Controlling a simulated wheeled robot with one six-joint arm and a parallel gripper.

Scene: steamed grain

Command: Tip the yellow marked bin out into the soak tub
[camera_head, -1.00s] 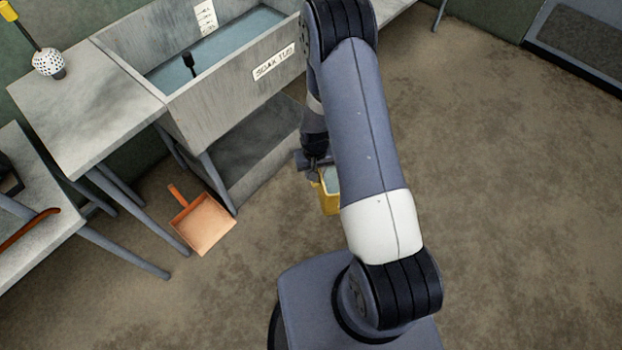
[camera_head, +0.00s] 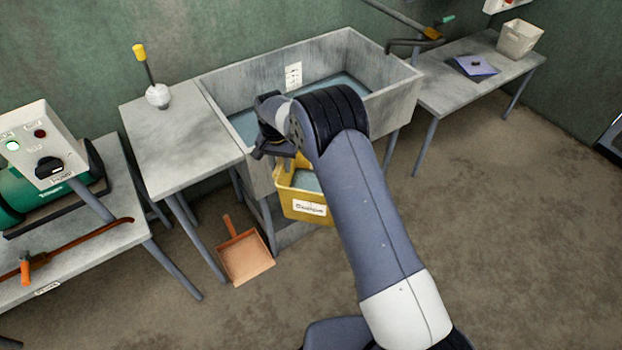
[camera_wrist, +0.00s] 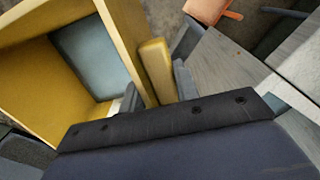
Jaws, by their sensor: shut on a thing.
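The yellow bin (camera_head: 304,206) with a white label hangs from my gripper (camera_head: 290,160), in front of the grey soak tub and roughly at its front wall. Its open top faces up, and a grey-blue filling shows inside. In the wrist view the bin's yellow wall (camera_wrist: 110,45) is at the left, and my gripper (camera_wrist: 155,90) is shut on its yellow handle (camera_wrist: 157,70). The soak tub (camera_head: 395,100) holds blue-grey water. My arm and the bin hide much of its front wall.
An orange dustpan (camera_head: 244,258) lies below on the floor. A right table (camera_head: 470,85) holds a blue item (camera_head: 476,66) and a pale bin (camera_head: 519,39). Floor at right is clear.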

